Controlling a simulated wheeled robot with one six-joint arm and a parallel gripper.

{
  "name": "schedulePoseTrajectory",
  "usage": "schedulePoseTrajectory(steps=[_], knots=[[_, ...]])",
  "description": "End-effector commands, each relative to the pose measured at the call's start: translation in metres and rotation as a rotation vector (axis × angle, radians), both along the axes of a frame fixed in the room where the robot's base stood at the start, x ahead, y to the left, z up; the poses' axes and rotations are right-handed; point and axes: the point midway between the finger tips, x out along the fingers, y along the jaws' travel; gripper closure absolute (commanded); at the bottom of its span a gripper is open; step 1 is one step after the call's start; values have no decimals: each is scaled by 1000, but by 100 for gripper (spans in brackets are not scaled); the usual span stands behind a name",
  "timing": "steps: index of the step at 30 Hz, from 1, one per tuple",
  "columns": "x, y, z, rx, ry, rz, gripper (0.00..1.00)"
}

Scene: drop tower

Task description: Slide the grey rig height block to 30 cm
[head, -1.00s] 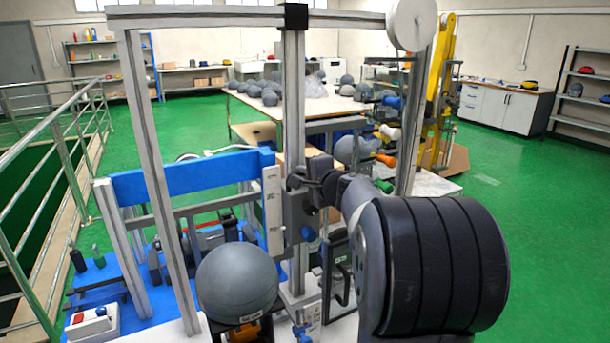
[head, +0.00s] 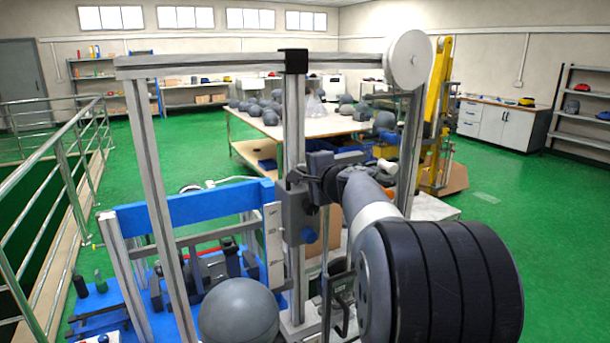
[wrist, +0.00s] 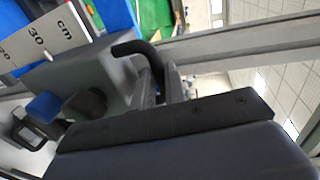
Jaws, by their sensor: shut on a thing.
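The grey rig height block (head: 295,215) sits on the upright metal column (head: 293,120), beside a white scale (head: 274,262). The scale's 30 mark shows close to the block's left side. In the wrist view the block (wrist: 95,88) fills the left middle, with the scale (wrist: 48,36) and its "30" and "cm" print beside its upper edge. I cannot read the exact height. My gripper (head: 318,178) is at the block's upper right, shut on its black handle, which shows in the wrist view (wrist: 143,52). The fingertips are partly hidden. A blue knob (head: 307,236) is on the block's front.
A large grey ball (head: 239,312) is below the block, left of the column. A top beam (head: 220,63) with a white wheel (head: 409,58) spans above. A blue crossbar (head: 185,206) stands behind left. A metal railing (head: 60,170) runs along the left.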

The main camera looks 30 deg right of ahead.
Motion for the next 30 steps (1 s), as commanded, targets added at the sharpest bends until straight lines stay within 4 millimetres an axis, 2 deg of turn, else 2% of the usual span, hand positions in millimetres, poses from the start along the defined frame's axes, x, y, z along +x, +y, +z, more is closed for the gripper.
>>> schedulePoseTrajectory(steps=[1, 9, 18, 23, 30], knots=[[0, 0, 3, -1, -5, -2, 86], [0, 0, 1, -1, -2, -1, 66], [-4, -1, 0, -1, -1, -1, 66], [-23, -1, 4, -3, -2, -2, 66], [-67, -3, 13, -3, -4, -4, 66]])
